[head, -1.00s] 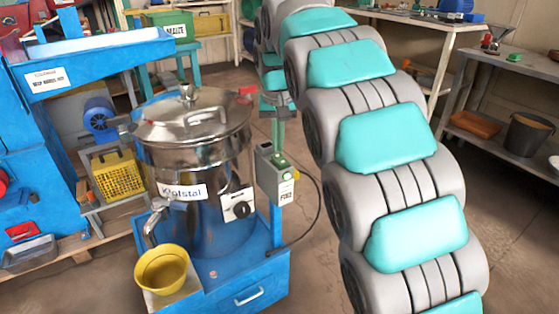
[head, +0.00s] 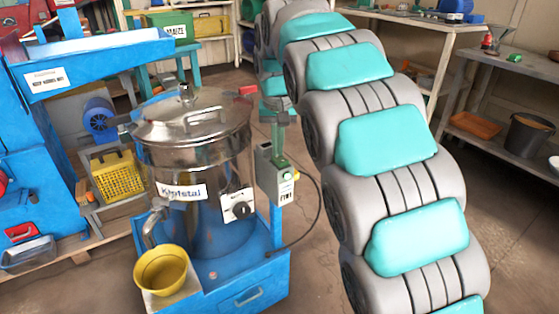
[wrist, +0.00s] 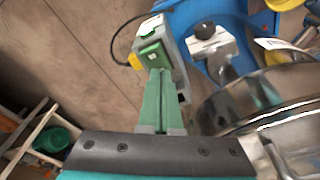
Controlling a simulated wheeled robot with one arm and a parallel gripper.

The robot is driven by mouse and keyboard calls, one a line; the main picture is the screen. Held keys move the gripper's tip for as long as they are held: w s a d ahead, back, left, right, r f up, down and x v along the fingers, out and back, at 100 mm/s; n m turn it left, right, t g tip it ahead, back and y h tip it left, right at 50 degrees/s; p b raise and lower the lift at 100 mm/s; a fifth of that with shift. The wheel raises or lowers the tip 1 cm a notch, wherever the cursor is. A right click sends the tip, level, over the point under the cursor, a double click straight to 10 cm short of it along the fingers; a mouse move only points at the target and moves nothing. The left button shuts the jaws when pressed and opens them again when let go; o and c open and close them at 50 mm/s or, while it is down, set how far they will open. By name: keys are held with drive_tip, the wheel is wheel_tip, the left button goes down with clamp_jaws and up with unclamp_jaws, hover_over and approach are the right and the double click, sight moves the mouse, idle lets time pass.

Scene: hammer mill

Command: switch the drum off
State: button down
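The steel drum (head: 200,160) with a domed lid stands on a blue base at the left of the head view. A white plate on its side carries a black knob (head: 241,210). The knob also shows in the wrist view (wrist: 206,31). Beside the drum is a grey switch box (head: 268,178) with a green part and a yellow part; it also shows in the wrist view (wrist: 172,52). My gripper (head: 281,155) points down at this box. In the wrist view its green fingers (wrist: 159,72) are together, with their tips at the box's green part; I cannot tell whether they touch it.
A yellow bowl (head: 162,270) stands in front of the drum, under its spout. A blue machine (head: 40,140) is at the left, near a yellow crate (head: 118,175). A dark cable runs on the floor by the box. Tables with an orange tray (head: 475,125) and a bucket (head: 527,135) are at the right.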

wheel_tip(320, 180, up, 7)
drive_tip(key=p, duration=0.4)
idle(0.7)
drive_tip(key=shift+f, duration=0.1)
drive_tip(key=s+d+f+g, duration=0.1)
drive_tip(key=s+d+f, duration=0.1)
drive_tip(key=s+d, duration=0.65)
drive_tip(key=s+d+f+g, duration=0.1)
drive_tip(key=s+d+f, duration=0.2)
drive_tip(key=s, duration=0.7)
drive_tip(key=s+d+f, duration=0.3)
drive_tip(key=s+f, duration=0.2)
drive_tip(key=s, duration=0.6)
drive_tip(key=s+d+f+g, duration=0.1)
drive_tip(key=s+d+f, duration=0.2)
drive_tip(key=s, duration=0.8)
wheel_tip(320, 180, down, 2)
drive_tip(key=shift+s+m+g, duration=0.25)
drive_tip(key=shift+m+g, duration=0.05)
drive_tip(key=shift+m, duration=0.1)
